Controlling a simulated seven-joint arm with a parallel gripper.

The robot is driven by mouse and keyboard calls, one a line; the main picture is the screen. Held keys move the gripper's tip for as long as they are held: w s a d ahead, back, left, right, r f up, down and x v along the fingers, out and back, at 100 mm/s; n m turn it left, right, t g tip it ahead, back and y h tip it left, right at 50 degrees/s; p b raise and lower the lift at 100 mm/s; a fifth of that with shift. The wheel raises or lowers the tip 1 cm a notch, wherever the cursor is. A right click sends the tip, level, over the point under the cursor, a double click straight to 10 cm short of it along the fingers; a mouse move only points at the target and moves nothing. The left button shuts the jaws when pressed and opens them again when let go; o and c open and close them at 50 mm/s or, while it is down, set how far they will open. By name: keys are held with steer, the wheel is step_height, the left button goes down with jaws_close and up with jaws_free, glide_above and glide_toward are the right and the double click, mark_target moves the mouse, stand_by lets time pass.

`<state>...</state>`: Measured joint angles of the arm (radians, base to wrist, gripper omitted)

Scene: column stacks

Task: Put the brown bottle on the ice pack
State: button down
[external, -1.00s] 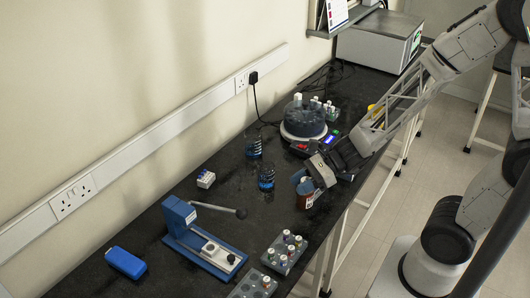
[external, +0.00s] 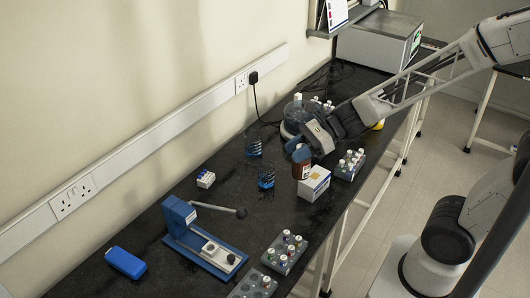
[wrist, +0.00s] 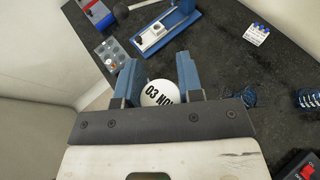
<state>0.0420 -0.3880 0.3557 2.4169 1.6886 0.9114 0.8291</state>
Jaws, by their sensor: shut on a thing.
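The brown bottle (external: 301,170) is upright in the external view, with its upper part hidden by my gripper (external: 301,153). In the wrist view its white cap (wrist: 160,93), with black print, shows between the two blue fingers of my gripper (wrist: 158,88). My gripper is shut on the bottle. The bottle appears raised above the bench, behind a white box. The ice pack, a blue rounded block (external: 125,263), lies flat at the front left of the bench, well apart from the bottle. Nothing rests on it.
A white box (external: 314,184) and a vial rack (external: 349,165) stand close to the bottle. A blue press with a lever (external: 205,238) and a vial rack (external: 284,253) stand between the bottle and the ice pack. Blue-banded glassware (external: 266,180) is left of the bottle.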

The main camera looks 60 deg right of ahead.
steer(key=w+a+r+n+g+y, duration=0.1)
steer(key=w+a+r+n+g, duration=0.1)
steer(key=w+a, duration=0.85)
steer(key=w+a+r+n+g+y, duration=0.1)
steer(key=w+a+n+g, duration=0.1)
steer(key=w+a, duration=0.9)
steer(key=w+a+f+n+g, duration=0.15)
steer(key=w+a, duration=0.35)
steer(key=a, duration=0.7)
steer(key=w+a+f+n+g, duration=0.15)
steer(key=w+a, duration=0.25)
steer(key=a, duration=0.7)
steer(key=shift+g, duration=0.3)
steer(key=f, duration=0.5)
steer(key=shift+w+a+f, duration=0.2)
steer(key=shift+a+f, duration=0.1)
steer(key=shift+a, duration=0.1)
steer(key=shift+f, duration=2.5)
